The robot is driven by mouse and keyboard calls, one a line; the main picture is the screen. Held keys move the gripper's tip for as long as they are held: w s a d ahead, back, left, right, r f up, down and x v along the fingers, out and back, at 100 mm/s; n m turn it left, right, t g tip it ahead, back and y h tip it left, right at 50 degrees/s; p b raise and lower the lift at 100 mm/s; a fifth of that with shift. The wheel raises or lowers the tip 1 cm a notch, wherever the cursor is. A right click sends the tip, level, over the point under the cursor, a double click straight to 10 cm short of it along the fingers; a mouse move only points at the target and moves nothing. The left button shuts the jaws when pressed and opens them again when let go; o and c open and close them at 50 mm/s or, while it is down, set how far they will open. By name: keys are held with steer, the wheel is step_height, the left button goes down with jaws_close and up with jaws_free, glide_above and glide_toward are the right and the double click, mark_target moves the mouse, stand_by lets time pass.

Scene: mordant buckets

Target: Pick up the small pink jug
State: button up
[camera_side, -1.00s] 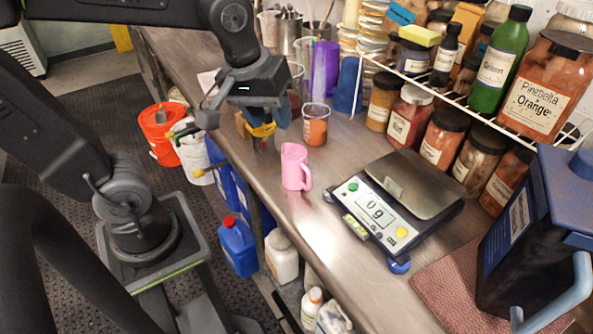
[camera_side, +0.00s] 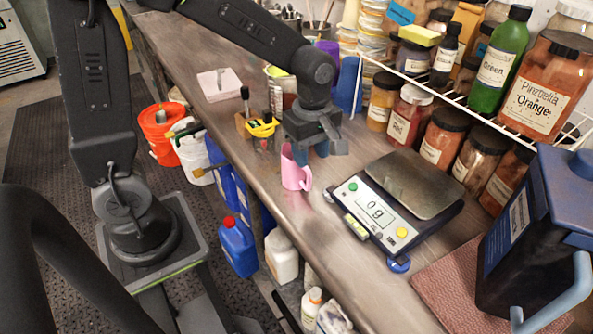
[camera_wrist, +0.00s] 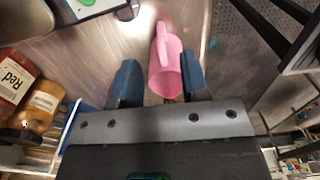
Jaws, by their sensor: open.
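The small pink jug (camera_side: 291,173) stands upright on the metal bench, left of the scale. Its handle is on the right in the side view. The jaws are open, one finger on each side, with gaps to the jug. I cannot tell how high the fingertips are above the bench.
A digital scale (camera_side: 384,220) reading 0 g stands close on the right. A shelf of labelled jars (camera_side: 445,134) lines the wall. The bench front edge is near the jug's left.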

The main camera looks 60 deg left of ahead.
mark_target(308, 191)
steer(key=shift+a+f, duration=0.15)
steer(key=shift+f, duration=1.5)
steer(key=shift+a+f, duration=0.15)
steer(key=shift+f, duration=1.45)
jaws_close()
